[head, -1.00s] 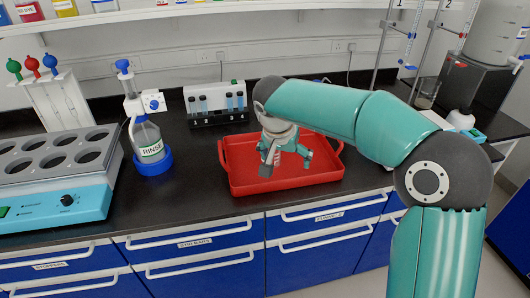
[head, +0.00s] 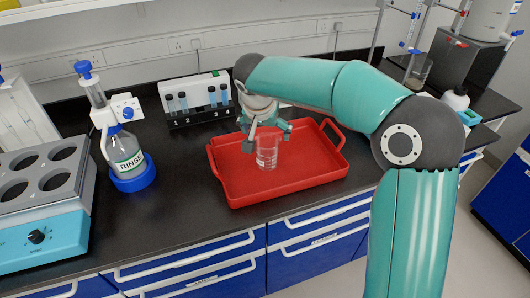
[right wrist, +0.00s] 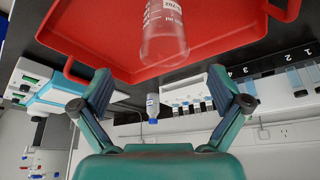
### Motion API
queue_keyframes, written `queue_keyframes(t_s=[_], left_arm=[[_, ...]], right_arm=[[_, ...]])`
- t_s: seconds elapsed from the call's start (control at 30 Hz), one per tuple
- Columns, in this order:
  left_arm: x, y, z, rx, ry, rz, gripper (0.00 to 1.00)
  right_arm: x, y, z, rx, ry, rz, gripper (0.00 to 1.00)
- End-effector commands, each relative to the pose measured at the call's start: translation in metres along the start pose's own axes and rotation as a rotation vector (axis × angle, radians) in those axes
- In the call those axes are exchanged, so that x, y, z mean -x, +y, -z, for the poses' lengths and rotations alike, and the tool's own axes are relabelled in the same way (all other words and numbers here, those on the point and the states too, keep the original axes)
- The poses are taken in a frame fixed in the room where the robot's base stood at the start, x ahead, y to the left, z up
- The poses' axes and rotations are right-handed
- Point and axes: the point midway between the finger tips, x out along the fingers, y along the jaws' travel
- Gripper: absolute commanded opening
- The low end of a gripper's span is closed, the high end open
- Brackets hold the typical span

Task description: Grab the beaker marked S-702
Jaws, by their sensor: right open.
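A clear glass beaker (head: 267,152) stands upright in the red tray (head: 290,184) on the black bench. In the right wrist view the beaker (right wrist: 163,42) is at the top middle, with a white label whose digits look like 702. My right gripper (head: 266,134) is open and empty, just behind the beaker in the head view. In the right wrist view its spread fingers (right wrist: 161,82) lie on either side of the line to the beaker, short of it. My left gripper is not in view.
A block with round wells (head: 42,178) is at the far left. Bare bench lies between the rinse bottle and the tray.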

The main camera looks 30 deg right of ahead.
Motion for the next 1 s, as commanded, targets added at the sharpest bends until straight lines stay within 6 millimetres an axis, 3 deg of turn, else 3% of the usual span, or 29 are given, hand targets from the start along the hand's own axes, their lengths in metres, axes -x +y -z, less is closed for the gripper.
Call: queue_keyframes(t_s=[0.1,0.3,0.63,1.0], left_arm=[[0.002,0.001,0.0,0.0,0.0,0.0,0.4],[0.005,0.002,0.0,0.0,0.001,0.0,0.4],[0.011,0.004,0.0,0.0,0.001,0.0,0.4],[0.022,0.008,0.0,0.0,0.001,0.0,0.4]], right_arm=[[-0.028,-0.003,-0.002,0.005,-0.005,-0.002,0.99],[-0.065,-0.006,-0.001,0.01,-0.003,0.002,0.99],[-0.088,-0.008,0.0,0.011,-0.003,0.003,0.99],[-0.131,-0.009,0.004,0.012,-0.002,0.004,0.99]])
